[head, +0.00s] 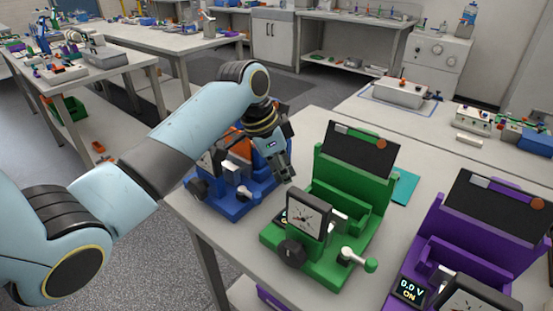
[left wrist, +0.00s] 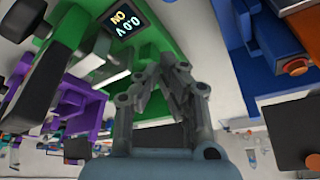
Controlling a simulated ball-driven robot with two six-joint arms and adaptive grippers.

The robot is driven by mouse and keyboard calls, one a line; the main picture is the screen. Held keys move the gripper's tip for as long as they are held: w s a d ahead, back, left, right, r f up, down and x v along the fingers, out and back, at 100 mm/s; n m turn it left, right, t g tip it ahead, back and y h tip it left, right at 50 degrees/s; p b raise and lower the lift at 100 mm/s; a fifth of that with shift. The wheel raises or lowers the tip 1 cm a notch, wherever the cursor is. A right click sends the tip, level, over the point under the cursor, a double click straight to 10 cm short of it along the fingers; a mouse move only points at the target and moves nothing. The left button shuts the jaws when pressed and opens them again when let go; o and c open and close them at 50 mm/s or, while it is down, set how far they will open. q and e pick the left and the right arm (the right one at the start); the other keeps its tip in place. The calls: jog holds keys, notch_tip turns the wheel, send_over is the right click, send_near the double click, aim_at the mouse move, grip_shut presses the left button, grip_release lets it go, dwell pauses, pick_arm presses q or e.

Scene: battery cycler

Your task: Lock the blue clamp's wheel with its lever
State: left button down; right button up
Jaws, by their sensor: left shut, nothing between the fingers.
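The blue clamp (head: 232,208) stands at the left end of the bench in the head view, partly hidden by my left arm. Its black wheel (head: 197,188) shows at its front left, and a pale lever part (head: 243,192) at its front. Whether the lever touches the wheel cannot be told. Blue parts of it (left wrist: 255,50) fill the right of the left wrist view. My left gripper (head: 289,178) is shut and empty, pointing down between the blue clamp and the green one. Its closed fingers also show in the left wrist view (left wrist: 176,72). My right gripper is not in view.
A green clamp (head: 325,262) stands close right of my gripper, with a gauge and lever. A purple clamp (head: 478,252) is further right. A teal sheet (head: 404,187) lies behind the green one. The bench's left edge is close to the blue clamp.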

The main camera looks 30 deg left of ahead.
aim_at(250, 193)
pick_arm(q)
jog(key=x, duration=0.3)
jog(key=shift+w+d+f, duration=0.1)
jog(key=shift+d+f, duration=0.05)
jog(key=shift+f, duration=0.25)
jog(key=shift+s+a+p, duration=0.9)
jog(key=shift+s+a, duration=0.2)
jog(key=shift+s, duration=0.1)
jog(key=shift+s+a+f, duration=0.1)
jog(key=shift+s+a, duration=0.15)
jog(key=shift+s, duration=0.05)
